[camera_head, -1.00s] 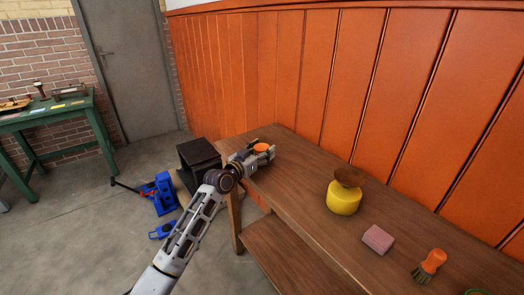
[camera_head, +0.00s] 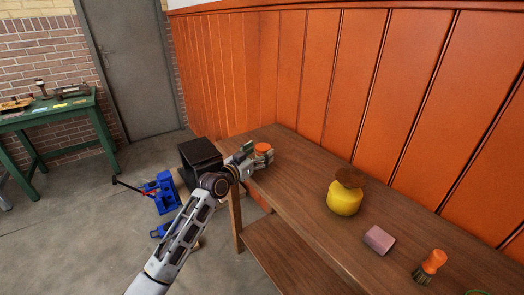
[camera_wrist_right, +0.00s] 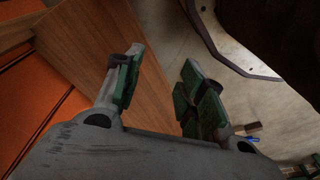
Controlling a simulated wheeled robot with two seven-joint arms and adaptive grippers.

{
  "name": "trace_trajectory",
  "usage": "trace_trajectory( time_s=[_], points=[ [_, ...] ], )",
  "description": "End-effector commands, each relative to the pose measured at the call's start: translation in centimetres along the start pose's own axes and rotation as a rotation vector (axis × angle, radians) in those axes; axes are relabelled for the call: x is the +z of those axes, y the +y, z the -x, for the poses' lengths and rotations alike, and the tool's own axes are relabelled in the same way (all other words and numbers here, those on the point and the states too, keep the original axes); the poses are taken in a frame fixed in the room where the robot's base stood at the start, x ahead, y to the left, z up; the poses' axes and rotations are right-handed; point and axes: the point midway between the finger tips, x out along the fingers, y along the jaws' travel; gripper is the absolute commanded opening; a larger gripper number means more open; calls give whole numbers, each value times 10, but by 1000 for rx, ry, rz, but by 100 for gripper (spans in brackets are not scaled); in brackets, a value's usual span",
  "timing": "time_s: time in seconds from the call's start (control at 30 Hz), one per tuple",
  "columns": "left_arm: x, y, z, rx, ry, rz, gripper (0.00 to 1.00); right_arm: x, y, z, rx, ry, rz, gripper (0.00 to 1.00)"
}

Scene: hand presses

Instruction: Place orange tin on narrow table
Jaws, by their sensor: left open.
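The orange tin (camera_head: 263,147) stands at the far left end of the narrow brown wooden table (camera_head: 300,172) in the head view. My left gripper (camera_head: 261,153) is open with its fingers around the tin's sides. Its lower part is partly hidden by the gripper, so I cannot tell whether a finger still touches it. My right gripper (camera_wrist_right: 155,88) shows in the right wrist view, open and empty, with green pads spread apart. The tabletop lies beyond one finger and the floor beyond the other.
Along the table stand a yellow pot with a brown top (camera_head: 344,195), a pink block (camera_head: 379,239) and an orange-handled brush (camera_head: 430,265). An orange panelled wall (camera_head: 350,80) runs behind. A black box (camera_head: 200,158) and a blue press (camera_head: 160,192) are left of the table.

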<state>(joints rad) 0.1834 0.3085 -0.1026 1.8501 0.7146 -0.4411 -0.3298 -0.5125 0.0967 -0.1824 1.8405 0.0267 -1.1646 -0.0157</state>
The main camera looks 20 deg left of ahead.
Motion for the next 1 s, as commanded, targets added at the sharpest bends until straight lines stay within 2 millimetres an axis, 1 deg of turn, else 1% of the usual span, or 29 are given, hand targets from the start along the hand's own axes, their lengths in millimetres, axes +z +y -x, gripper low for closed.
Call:
trace_trajectory(
  time_s=[0.1, 0.4, 0.83, 1.0],
  points=[
    [0, 0, 12, -1, -1, -2, 73, -1, 2, -3, 3, 7, 0, 40],
    [0, 0, 38, 0, -1, -1, 73, -6, 5, -9, 8, 21, 0, 40],
    [0, 0, 73, 0, -1, -1, 73, 4, 6, -20, 10, 12, -2, 40],
    [0, 0, 84, 0, 0, -1, 73, 5, 6, -21, 11, 12, -2, 40]
  ],
)
